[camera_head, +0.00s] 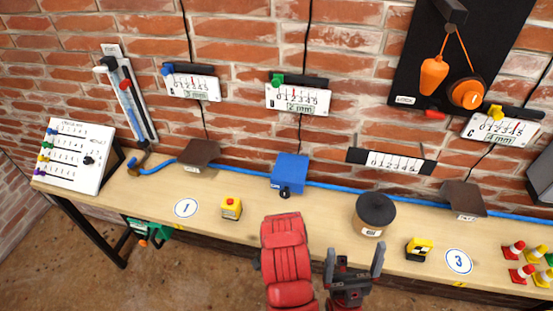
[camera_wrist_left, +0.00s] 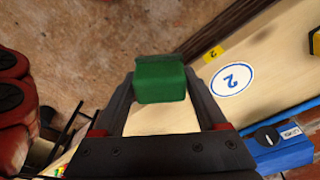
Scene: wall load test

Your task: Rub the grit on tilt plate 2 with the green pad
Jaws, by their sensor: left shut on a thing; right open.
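The green pad (camera_wrist_left: 160,79) is between the fingers of my left gripper (camera_wrist_left: 162,95), which is shut on it. In the left wrist view the pad hangs near the bench edge, left of the white number 2 disc (camera_wrist_left: 231,79). A blue block (camera_head: 289,172) with a dark round knob stands at station 2, and it also shows in the left wrist view (camera_wrist_left: 285,154). The pad looks apart from it. I cannot make out grit on its surface. In the head view the left gripper and pad do not show. My right gripper (camera_head: 353,268) is open and empty at the bench's front edge.
Brown tilted plates (camera_head: 199,151) (camera_head: 463,198) stand at both sides. A dark-topped pot (camera_head: 375,212), a yellow box with a red button (camera_head: 231,208) and another yellow box (camera_head: 419,248) stand on the bench. A blue hose (camera_head: 240,170) runs along the back. Small cones (camera_head: 513,249) stand at right.

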